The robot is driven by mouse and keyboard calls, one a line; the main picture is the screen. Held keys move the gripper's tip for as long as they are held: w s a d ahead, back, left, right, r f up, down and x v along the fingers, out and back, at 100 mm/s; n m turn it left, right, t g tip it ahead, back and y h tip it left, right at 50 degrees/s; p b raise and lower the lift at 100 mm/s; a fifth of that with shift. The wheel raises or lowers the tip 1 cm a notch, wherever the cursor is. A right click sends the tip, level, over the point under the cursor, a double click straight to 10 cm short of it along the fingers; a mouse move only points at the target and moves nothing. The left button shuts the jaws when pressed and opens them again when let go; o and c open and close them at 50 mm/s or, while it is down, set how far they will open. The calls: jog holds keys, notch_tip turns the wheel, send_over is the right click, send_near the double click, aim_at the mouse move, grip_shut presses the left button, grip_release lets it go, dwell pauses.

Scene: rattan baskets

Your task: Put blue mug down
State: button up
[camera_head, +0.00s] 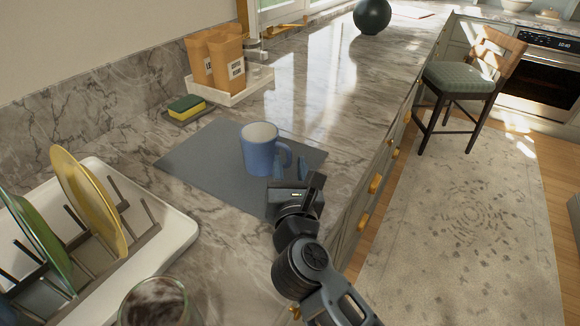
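The blue mug (259,155) stands upright over the grey mat (200,160) on the marble counter, its pale inside facing up. It looks to be resting on the mat, though a very small gap under it would be hard to see. Its handle points right, toward my gripper (291,168). My gripper is at the mug's right, near side. Its two fingers stand apart with a visible gap, close to the handle. I cannot tell whether either finger touches the handle.
A white dish rack (175,235) with a yellow plate (88,203) and a green plate stands at the left. A glass (158,303) is at the front. A sponge (186,105) and orange canisters on a tray (230,92) are behind.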

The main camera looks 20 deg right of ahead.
jog(key=b+v, duration=0.1)
jog(key=v, duration=1.1)
jog(key=shift+r+b, duration=0.25)
jog(key=shift+b, duration=0.1)
jog(key=s+d+n+t, duration=0.1)
jog(key=s+d+n, duration=0.3)
jog(key=s+n, duration=0.35)
jog(key=s+d+n+t, duration=0.1)
jog(key=s+d+n, duration=0.2)
jog(key=s+n, duration=0.5)
jog(key=s+f+n+g+y, duration=0.1)
jog(key=s+n+g+y, duration=0.1)
jog(key=s+n, duration=0.6)
jog(key=s+f+n+g+y, duration=0.1)
jog(key=s+n, duration=0.7)
jog(key=n, duration=0.9)
jog(key=g+y, duration=0.1)
jog(key=y, duration=0.1)
jog(key=shift+n+g+y, duration=0.3)
jog(key=shift+n, duration=0.05)
jog(key=shift+f, duration=0.1)
